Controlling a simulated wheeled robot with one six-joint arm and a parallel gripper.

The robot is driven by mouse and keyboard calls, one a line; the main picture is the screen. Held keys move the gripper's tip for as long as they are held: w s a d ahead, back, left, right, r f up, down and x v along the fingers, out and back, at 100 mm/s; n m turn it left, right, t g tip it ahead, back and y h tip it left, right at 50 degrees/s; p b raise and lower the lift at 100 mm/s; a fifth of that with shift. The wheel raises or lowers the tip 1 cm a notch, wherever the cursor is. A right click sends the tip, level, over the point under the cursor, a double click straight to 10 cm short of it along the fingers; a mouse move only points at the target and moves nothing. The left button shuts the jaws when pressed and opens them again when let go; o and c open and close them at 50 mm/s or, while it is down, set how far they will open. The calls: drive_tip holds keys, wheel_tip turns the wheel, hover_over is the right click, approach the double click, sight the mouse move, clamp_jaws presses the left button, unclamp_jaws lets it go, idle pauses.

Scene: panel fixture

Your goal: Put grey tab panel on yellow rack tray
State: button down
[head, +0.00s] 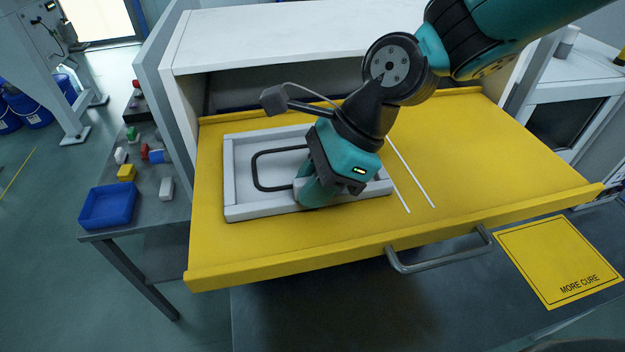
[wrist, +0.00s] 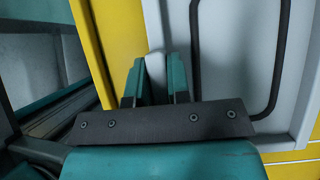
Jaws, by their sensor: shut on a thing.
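The grey tab panel (head: 275,172) is a light grey rectangle with a raised rim and a black loop on its face. It is over the left part of the yellow rack tray (head: 480,150), flat and close to its surface; whether it rests or hovers slightly I cannot tell. My gripper (head: 308,190) is at the panel's front edge and covers part of it. In the wrist view, my gripper (wrist: 155,75) is shut on a pale tab of the panel (wrist: 230,60), between teal fingers. The yellow tray edge (wrist: 105,40) shows beside the panel.
The tray is pulled out of a white cabinet (head: 270,40) and has a grey handle (head: 440,262). Two white lines (head: 410,175) mark the tray right of the panel; the right side is clear. A yellow "MORE CURE" sheet (head: 562,262) lies below. A blue bin (head: 108,207) stands left.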

drive_tip(key=shift+f, duration=0.1)
drive_tip(key=c, duration=1.1)
unclamp_jaws()
drive_tip(key=b+v, duration=0.1)
drive_tip(key=v, duration=1.1)
drive_tip(key=shift+s+d+f+n+t+h, duration=0.5)
drive_tip(key=shift+s+d+n, duration=1.25)
drive_tip(key=shift+n, duration=2)
drive_tip(key=shift+s+d+f+n+t+h, duration=0.2)
drive_tip(key=shift+s+d+f+n, duration=0.6)
drive_tip(key=shift+s+d+n, duration=1.95)
drive_tip(key=shift+s+d+f+n+t+h, duration=0.2)
drive_tip(key=shift+s+d+f+n+h, duration=0.65)
drive_tip(key=shift+n, duration=3.85)
drive_tip(key=shift+s+a+r+y, duration=0.3)
drive_tip(key=shift+a+y, duration=0.15)
drive_tip(key=shift+a, duration=0.1)
